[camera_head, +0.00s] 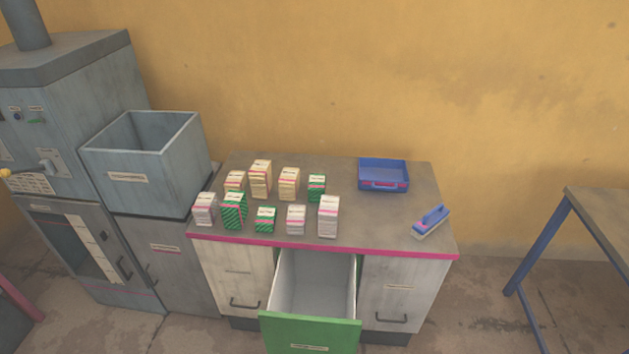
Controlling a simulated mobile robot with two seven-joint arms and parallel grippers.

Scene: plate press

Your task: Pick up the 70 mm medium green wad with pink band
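Three green wads stand on the cabinet top (380,228). The tallest green wad (234,212) is at the front left, with diagonal stripes. A shorter green wad (265,221) stands to its right in the front row. Another green wad (317,188) stands at the right end of the back row. Pink marks show on the green wads, but the print is too small to read. I cannot tell for sure which one is the 70 mm medium. Neither of my grippers is in view.
Cream wads (260,180) and white wads (328,217) stand close around the green ones. A blue tray (384,187) and a blue brush (431,221) lie to the right. A green-fronted drawer (310,333) is pulled open below. A grey bin (150,165) stands left.

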